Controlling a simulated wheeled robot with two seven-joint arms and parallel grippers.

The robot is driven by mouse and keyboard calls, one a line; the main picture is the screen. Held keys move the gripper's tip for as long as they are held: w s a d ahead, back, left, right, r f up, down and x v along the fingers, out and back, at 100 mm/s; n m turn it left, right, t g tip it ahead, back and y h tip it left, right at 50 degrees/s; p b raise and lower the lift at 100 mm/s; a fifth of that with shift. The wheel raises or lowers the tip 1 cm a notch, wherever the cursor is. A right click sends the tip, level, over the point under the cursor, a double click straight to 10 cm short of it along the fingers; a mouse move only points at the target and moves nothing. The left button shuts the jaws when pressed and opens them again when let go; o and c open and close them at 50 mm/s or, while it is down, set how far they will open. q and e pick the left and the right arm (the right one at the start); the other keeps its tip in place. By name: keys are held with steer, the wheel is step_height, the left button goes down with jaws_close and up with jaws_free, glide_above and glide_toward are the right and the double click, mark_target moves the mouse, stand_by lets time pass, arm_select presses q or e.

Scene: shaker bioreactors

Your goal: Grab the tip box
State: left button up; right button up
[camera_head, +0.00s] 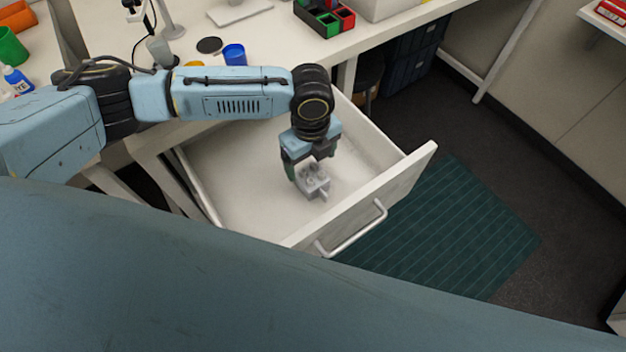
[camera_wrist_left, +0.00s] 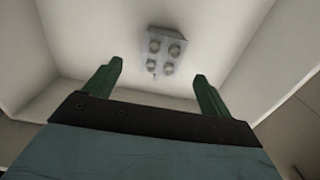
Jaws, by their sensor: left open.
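A small light grey block with several round knobs on its face (camera_head: 314,183) lies in an open white drawer (camera_head: 245,195). It is the only object seen in the drawer; I cannot tell for sure that it is the tip box. In the left wrist view the block (camera_wrist_left: 168,50) lies ahead of my fingertips, roughly centred between them. My left gripper (camera_wrist_left: 158,70) is open and empty, its two green fingers apart. In the head view my left gripper (camera_head: 303,172) reaches down into the drawer, partly covering the block. My right gripper is not in view.
The drawer's front panel with a metal handle (camera_head: 352,232) stands towards the lower right. The white desk (camera_head: 285,50) above carries a blue cup (camera_head: 234,54), red and green bins (camera_head: 325,18) and a blue bottle (camera_head: 18,80). A green mat (camera_head: 440,235) lies on the floor.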

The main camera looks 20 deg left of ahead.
mark_target(313, 177)
arm_select(q)
step_height(313, 177, down, 4)
steer(key=shift+d+r+b, duration=0.1)
steer(key=shift+d+b, duration=0.05)
steer(key=shift+b, duration=0.25)
step_height(313, 177, down, 4)
steer(key=shift+d+r+b, duration=0.1)
steer(key=shift+r+b, duration=0.1)
steer(key=shift+b, duration=0.4)
steer(key=shift+f, duration=0.45)
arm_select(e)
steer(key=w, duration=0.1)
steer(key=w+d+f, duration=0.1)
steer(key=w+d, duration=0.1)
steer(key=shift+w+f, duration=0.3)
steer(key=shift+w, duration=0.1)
arm_select(q)
steer(key=shift+c, duration=0.4)
steer(key=c, duration=1)
steer(key=shift+r, duration=0.1)
